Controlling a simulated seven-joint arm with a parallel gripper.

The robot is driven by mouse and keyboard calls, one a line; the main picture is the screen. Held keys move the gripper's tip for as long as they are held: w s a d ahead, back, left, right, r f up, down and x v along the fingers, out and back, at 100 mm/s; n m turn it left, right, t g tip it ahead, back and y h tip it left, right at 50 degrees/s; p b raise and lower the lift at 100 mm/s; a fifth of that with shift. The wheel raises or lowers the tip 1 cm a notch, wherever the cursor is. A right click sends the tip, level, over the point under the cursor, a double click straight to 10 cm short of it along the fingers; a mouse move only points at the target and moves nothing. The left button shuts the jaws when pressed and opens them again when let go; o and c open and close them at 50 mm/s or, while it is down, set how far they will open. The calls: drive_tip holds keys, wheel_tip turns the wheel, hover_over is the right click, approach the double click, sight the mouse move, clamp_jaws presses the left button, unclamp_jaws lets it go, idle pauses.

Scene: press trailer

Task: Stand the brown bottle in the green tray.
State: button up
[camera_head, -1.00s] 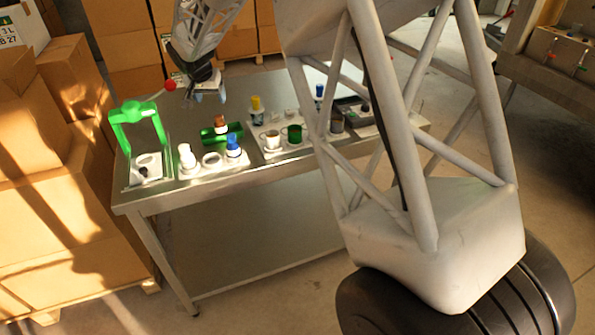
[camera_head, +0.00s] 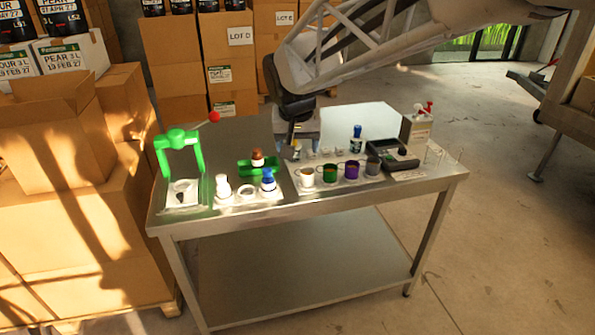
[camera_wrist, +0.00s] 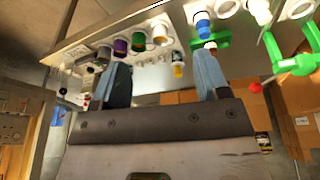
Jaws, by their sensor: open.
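The brown bottle (camera_head: 257,157), with a brown cap over a pale body, appears upright at the green tray (camera_head: 245,168); its base is hidden, so I cannot tell how it rests there. In the wrist view the green tray (camera_wrist: 222,39) lies beyond the right finger, with a small brown-and-white top (camera_wrist: 210,46) at it. My gripper (camera_head: 297,150) is over the table, right of the tray and apart from the bottle. The wrist view shows my gripper (camera_wrist: 162,80) with its two blue-grey fingers spread wide and nothing held between them.
A green press frame (camera_head: 182,145) with a red knob stands at the left. White (camera_head: 223,190) and blue-capped (camera_head: 268,180) bottles stand in front of the tray. Several cups (camera_head: 330,174) line the middle. A yellow-capped bottle (camera_wrist: 178,69) shows beyond my fingers.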

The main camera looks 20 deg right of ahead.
drive_tip(key=s+d+f+n, duration=0.1)
drive_tip(key=s+f, duration=0.1)
drive_tip(key=s, duration=1)
drive_tip(key=s+d+f+n+y, duration=0.1)
drive_tip(key=s, duration=1.2)
drive_tip(key=shift+s+f+n+g, duration=0.3)
drive_tip(key=shift+f, duration=0.1)
